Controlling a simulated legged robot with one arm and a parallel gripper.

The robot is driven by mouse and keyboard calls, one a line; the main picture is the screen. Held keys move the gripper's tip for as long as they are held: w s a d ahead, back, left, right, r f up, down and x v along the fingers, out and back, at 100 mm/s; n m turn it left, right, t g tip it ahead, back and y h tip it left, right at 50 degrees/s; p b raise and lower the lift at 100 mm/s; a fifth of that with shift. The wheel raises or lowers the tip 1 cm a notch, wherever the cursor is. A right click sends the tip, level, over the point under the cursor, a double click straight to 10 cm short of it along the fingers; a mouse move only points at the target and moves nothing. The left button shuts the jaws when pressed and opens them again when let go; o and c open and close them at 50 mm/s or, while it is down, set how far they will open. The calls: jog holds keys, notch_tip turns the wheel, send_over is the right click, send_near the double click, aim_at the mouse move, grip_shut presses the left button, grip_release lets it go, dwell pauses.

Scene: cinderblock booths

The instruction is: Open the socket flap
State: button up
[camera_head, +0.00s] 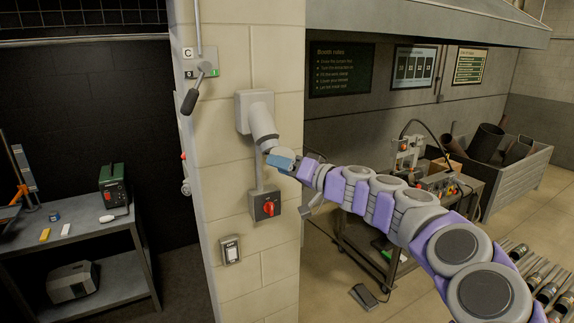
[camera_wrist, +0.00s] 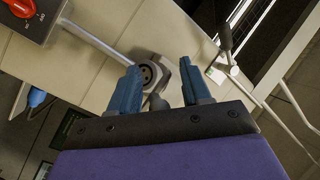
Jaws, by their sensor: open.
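The grey wall socket (camera_head: 257,115) is fixed to the front of the block pillar, its barrel angled down toward my gripper (camera_head: 281,160). In the wrist view the socket (camera_wrist: 151,73) shows a round dark face with pin holes. The flap does not cover the visible holes; I cannot clearly make out the flap itself. A small grey rounded piece (camera_wrist: 157,102) shows below the face, between my fingers. My gripper's blue fingers (camera_wrist: 158,67) are apart and empty, one on either side of the socket's mouth in the picture. I cannot tell whether they touch it.
A red rotary switch (camera_head: 267,206) on a grey box sits below the socket, joined by conduit. A lever switch (camera_head: 196,90) hangs at upper left of the pillar. A small plate (camera_head: 230,249) is lower down. A cart (camera_head: 375,250) stands right of the pillar, a bench (camera_head: 85,235) left.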

jog(key=shift+a, duration=0.4)
jog(key=shift+c, duration=0.6)
jog(key=shift+d+r, duration=0.1)
jog(key=shift+d, duration=1.1)
jog(key=c, duration=0.4)
jog(key=shift+d, duration=0.15)
jog(key=shift+c, duration=1)
jog(key=shift+r, duration=0.1)
grip_shut()
jog(key=shift+f+b, duration=0.25)
jog(key=shift+b, duration=0.95)
jog(key=shift+t+y+b, duration=0.3)
jog(key=shift+b, duration=0.95)
jog(key=shift+r, duration=0.1)
jog(key=shift+a, duration=0.2)
